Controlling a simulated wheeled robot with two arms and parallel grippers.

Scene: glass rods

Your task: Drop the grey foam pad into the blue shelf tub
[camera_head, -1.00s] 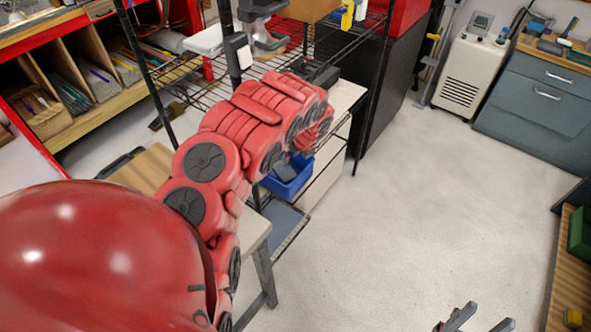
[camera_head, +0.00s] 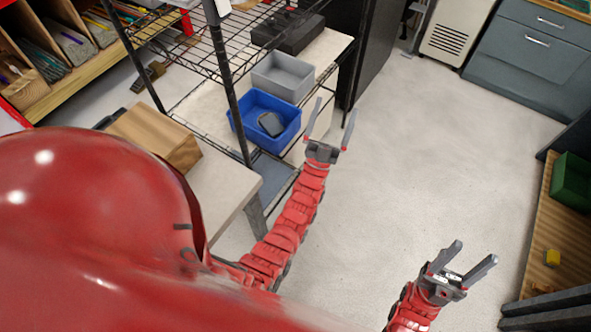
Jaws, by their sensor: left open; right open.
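The blue shelf tub (camera_head: 240,116) stands on a shelf of the black wire rack. The grey foam pad (camera_head: 271,124) lies inside the tub, tilted. My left gripper (camera_head: 334,113) is open and empty, just right of the tub, with its fingers pointing up in the picture. My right gripper (camera_head: 473,255) is open and empty over the floor at the lower right, well apart from the tub.
A grey tub (camera_head: 283,74) stands behind the blue one on the same shelf. A black case (camera_head: 289,33) lies beyond it. The rack post (camera_head: 230,85) rises left of the blue tub. A wooden box (camera_head: 153,137) sits on the table at left. The middle floor is clear.

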